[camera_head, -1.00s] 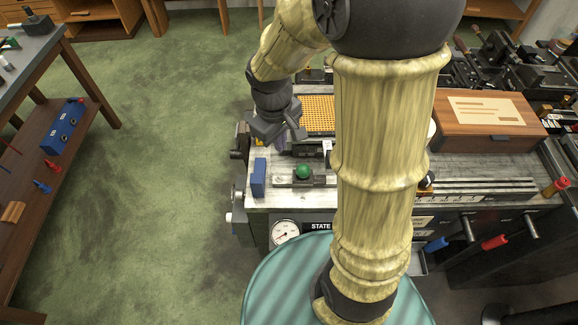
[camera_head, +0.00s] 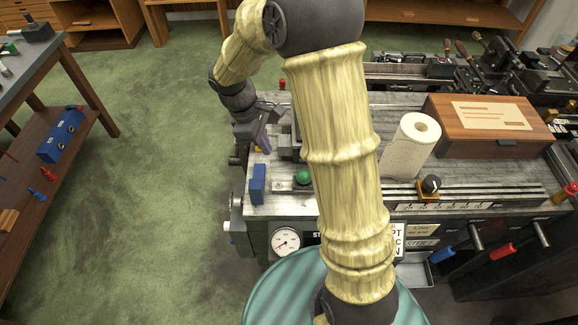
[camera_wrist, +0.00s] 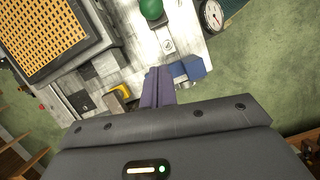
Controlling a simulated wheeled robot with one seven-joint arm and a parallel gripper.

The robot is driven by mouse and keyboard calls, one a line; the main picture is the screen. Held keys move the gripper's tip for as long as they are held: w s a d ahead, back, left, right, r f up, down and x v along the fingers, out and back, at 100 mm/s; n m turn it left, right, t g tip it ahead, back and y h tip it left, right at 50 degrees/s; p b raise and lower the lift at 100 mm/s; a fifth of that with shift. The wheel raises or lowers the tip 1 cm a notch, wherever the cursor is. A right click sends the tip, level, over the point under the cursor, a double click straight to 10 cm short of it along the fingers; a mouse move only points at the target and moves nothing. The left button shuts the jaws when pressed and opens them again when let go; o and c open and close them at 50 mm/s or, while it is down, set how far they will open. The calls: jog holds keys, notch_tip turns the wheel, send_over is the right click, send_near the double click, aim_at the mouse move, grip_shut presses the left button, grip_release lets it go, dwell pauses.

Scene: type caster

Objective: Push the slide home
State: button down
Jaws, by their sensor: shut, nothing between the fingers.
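My gripper (camera_head: 264,138) is shut and empty, above the left end of the caster's bench top (camera_head: 335,204). Its purple fingers (camera_wrist: 157,86) point down toward the bench edge in the wrist view. A green ball knob (camera_head: 303,176) stands on a pale plate, nearer the front than my gripper; it also shows at the top of the wrist view (camera_wrist: 151,8). A dark frame with an orange grid (camera_wrist: 42,38) lies left of the fingers in the wrist view. My arm hides most of it in the head view. I cannot tell which part is the slide.
A blue block (camera_head: 258,184) stands at the bench's left front corner, close beside the fingers in the wrist view (camera_wrist: 188,69). A dial gauge (camera_head: 285,241) is on the front. A paper roll (camera_head: 410,147) and wooden box (camera_head: 483,125) stand right.

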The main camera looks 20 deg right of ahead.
send_near(295, 179)
notch_tip(295, 179, down, 4)
jog(key=w+a, duration=0.1)
jog(key=a, duration=0.1)
jog(key=d, duration=0.1)
jog(key=s+d+p, duration=0.1)
jog(key=shift+s+d+f, duration=0.1)
jog(key=shift+s+d, duration=0.15)
jog(key=shift+d, duration=0.05)
jog(key=shift+d+f, duration=0.15)
jog(key=shift+d, duration=0.1)
jog(key=shift+s, duration=0.1)
